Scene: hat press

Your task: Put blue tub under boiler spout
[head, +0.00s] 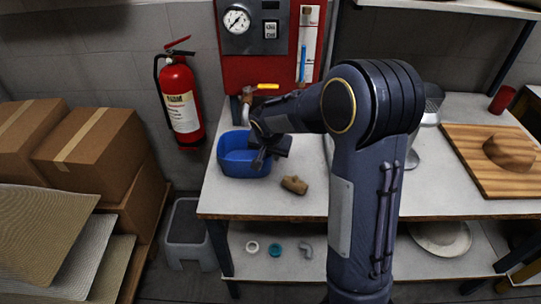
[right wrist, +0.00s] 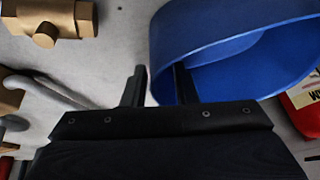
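The blue tub (head: 240,165) stands upright on the white bench, at its left end. The boiler's spout (head: 246,108), with a yellow-handled valve (head: 267,87), comes down just behind and above the tub's back rim; I cannot tell whether it is directly over the opening. My right gripper (head: 262,158) is at the tub's right side. In the right wrist view, its fingers (right wrist: 160,82) are apart at the tub's wall (right wrist: 160,50), one outside and one over the blue inside; a gap shows between them. My left gripper is not in view.
A brown pipe fitting (head: 294,185) lies on the bench right of the tub. A fire extinguisher (head: 180,100) hangs left of the bench. A wooden board (head: 470,165) lies at the right. Cardboard boxes (head: 95,150) stand at the far left. The front left bench is clear.

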